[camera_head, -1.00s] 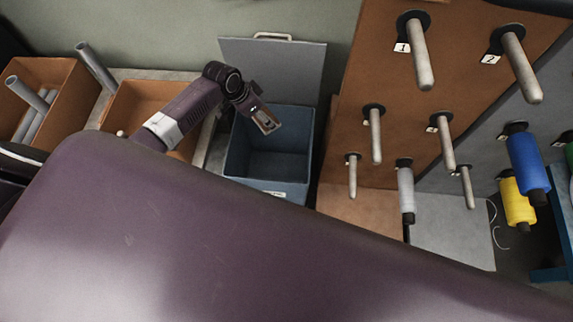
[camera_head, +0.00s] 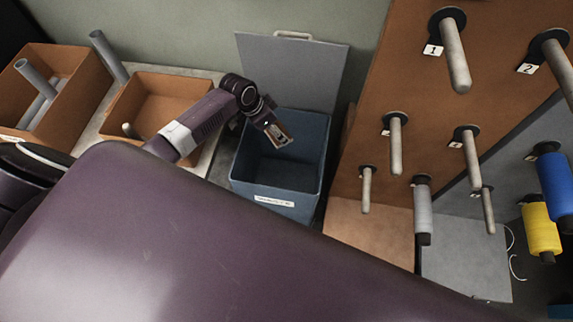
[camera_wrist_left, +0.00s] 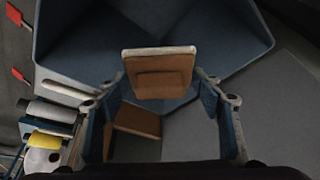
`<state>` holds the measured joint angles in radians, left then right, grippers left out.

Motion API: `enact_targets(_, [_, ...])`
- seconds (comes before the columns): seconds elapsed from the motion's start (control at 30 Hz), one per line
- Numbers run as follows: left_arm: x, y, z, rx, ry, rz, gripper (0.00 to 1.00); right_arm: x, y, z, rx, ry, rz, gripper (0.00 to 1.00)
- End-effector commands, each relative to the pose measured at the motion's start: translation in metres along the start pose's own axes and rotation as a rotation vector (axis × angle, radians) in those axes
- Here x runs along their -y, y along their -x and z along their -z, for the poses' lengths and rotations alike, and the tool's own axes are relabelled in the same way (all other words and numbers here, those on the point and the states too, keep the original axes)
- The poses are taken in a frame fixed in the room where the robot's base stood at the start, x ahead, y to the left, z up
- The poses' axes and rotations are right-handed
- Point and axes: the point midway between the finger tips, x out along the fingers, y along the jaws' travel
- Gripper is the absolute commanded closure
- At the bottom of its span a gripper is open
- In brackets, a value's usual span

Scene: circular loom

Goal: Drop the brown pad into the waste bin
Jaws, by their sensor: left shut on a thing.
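The brown pad (camera_wrist_left: 160,72), a block with a pale edge, is between the fingers of my left gripper (camera_wrist_left: 160,100) in the left wrist view. In the head view my left gripper (camera_head: 272,126) is shut on the pad (camera_head: 281,135), which is small and partly hidden by it. The waste bin (camera_head: 275,192) is a blue open-topped box with a white label on its front. The gripper and pad appear over its opening, near the back; their exact height is hard to tell. The bin's walls (camera_wrist_left: 232,30) also show behind the pad in the wrist view. My right gripper is not in view.
The bin's grey lid (camera_head: 290,70) stands open behind it. Orange boxes (camera_head: 150,88) with grey tubes are at left. A brown peg board (camera_head: 400,75) with pegs and spools rises at right. My own arm fills the foreground.

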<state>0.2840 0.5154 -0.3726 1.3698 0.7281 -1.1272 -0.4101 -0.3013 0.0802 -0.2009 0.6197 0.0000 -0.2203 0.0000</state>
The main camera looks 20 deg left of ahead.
Motion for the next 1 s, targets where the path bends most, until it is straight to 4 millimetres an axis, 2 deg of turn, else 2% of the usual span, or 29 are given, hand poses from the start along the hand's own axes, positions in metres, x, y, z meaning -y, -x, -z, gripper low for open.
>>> enact_targets(0.07, [0.000,0.001,0.001,-0.001,0.000,0.000,0.59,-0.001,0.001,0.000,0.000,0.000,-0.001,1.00])
enact_targets(0.1, [0.000,0.001,0.001,-0.001,0.000,0.000,0.36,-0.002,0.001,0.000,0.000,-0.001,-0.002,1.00])
enact_targets(0.27, [0.000,0.001,0.001,-0.001,0.000,0.000,0.19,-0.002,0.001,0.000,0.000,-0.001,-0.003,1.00])
enact_targets(0.67, [0.000,0.006,0.000,0.000,0.001,0.000,0.19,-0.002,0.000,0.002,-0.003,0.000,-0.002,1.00])
enact_targets(0.87, [0.001,0.034,0.000,-0.001,-0.002,0.003,0.19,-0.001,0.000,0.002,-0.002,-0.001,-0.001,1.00])
enact_targets(1.0, [0.001,0.061,0.000,-0.001,-0.003,0.002,0.19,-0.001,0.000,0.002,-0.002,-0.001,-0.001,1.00])
